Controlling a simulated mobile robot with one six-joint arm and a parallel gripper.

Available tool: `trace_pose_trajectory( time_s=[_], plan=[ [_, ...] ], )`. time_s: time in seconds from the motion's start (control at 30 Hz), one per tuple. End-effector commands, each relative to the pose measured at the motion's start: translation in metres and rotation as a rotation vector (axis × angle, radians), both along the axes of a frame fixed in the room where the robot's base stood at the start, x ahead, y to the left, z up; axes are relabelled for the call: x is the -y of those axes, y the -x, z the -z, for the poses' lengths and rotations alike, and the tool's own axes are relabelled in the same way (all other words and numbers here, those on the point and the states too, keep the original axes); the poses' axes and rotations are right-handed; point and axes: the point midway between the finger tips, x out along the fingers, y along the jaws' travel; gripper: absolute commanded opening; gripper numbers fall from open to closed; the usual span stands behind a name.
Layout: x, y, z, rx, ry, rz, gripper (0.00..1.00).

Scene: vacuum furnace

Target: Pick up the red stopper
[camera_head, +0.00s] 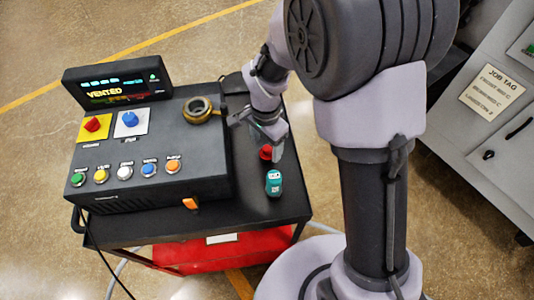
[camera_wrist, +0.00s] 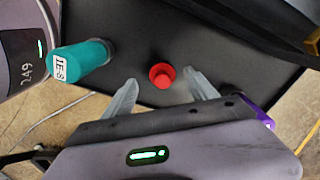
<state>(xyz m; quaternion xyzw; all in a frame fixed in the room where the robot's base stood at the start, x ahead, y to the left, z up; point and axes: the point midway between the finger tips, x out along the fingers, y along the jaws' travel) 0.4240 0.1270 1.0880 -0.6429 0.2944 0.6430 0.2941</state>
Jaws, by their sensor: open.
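The red stopper (camera_wrist: 162,75) stands on the black cart top (camera_wrist: 110,25), seen from above in the wrist view. It lies between and slightly beyond the two fingertips of my gripper (camera_wrist: 160,82), which are apart and do not touch it. In the head view the red stopper (camera_head: 266,153) shows just below my gripper (camera_head: 262,140), partly hidden by it. My gripper is open and empty.
A teal labelled vial (camera_head: 273,183) stands close to the stopper; it also shows in the wrist view (camera_wrist: 85,60). The black control panel (camera_head: 150,185) with buttons and a brass ring (camera_head: 197,110) is to the left. The cart's right edge is near.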

Motion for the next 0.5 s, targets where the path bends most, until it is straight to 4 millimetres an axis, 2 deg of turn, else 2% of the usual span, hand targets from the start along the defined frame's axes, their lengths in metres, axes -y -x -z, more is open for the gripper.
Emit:
trace_pose_trajectory(
  time_s=[0.23, 0.33, 0.5],
  plan=[
    [0.003, -0.005, 0.045, -0.003, 0.001, -0.001, 0.67],
    [0.003, -0.005, 0.054, -0.001, 0.000, 0.000, 0.67],
    [0.003, -0.006, 0.054, 0.001, -0.001, 0.000, 0.67]
  ],
)
